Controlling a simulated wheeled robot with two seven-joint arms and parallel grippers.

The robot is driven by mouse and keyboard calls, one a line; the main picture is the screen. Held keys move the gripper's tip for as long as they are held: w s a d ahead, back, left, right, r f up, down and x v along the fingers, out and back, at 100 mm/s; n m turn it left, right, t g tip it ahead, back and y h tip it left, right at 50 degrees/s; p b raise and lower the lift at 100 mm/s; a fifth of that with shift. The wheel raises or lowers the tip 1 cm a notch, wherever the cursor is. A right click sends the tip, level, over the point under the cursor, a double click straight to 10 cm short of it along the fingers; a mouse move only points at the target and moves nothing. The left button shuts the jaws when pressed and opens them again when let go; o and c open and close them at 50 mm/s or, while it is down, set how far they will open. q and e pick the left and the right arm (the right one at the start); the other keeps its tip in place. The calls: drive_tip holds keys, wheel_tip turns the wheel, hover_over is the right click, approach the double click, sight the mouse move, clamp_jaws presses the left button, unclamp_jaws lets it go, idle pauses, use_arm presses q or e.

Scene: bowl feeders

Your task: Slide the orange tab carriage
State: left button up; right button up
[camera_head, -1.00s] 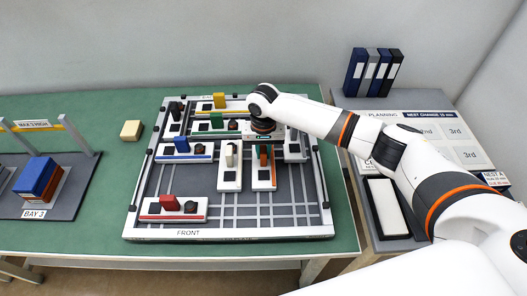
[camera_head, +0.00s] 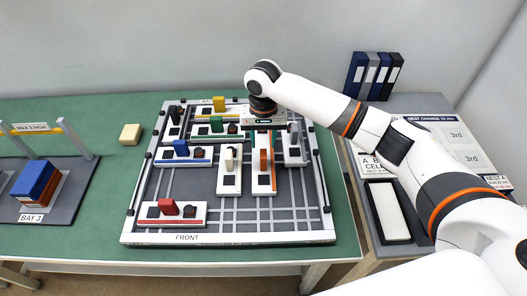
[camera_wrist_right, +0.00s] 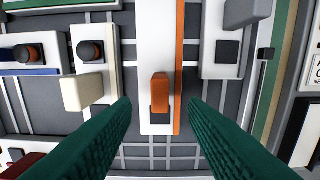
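The orange tab carriage (camera_head: 264,187) is a white block with an orange edge stripe and an upright orange tab. It lies lengthwise front to back, right of the board's middle, beside the cream-tab carriage (camera_head: 229,184). In the right wrist view the orange tab (camera_wrist_right: 160,92) stands beside a dark square on the carriage. In the wrist view the green fingers (camera_wrist_right: 160,103) are open and empty, one on each side of the tab, without visible contact. My left gripper is out of view.
Carriages with blue (camera_head: 181,149), green (camera_head: 216,124), yellow (camera_head: 219,104) and red (camera_head: 168,208) tabs share the board (camera_head: 188,239). A white carriage (camera_head: 293,154) stands close right of the orange one. Bare grid lies in front of the orange carriage.

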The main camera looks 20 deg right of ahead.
wheel_tip(320, 180, up, 5)
drive_tip(key=shift+r+b, duration=0.1)
drive_tip(key=shift+b, duration=0.2)
idle(0.4)
